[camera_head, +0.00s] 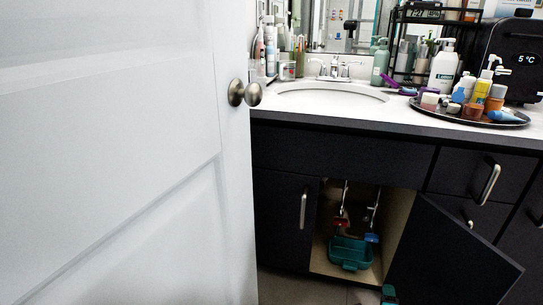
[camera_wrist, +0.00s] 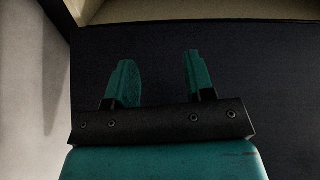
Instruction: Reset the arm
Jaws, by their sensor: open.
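In the wrist view, my gripper (camera_wrist: 160,77) has its two teal fingers spread apart, with nothing between them. A plain dark surface (camera_wrist: 270,90) fills most of the view behind the fingers. A pale beige strip runs along the top and a light grey area lies at the left. In the head view, a small teal and black piece at the bottom edge looks like part of my arm. The fingers cannot be made out there.
The vanity's right cabinet door (camera_head: 445,255) stands open. Inside is a teal bin (camera_head: 350,264) below red and blue items. A white door (camera_head: 110,150) fills the left. The counter holds a sink (camera_head: 330,98), a crowded tray (camera_head: 515,124) and several bottles.

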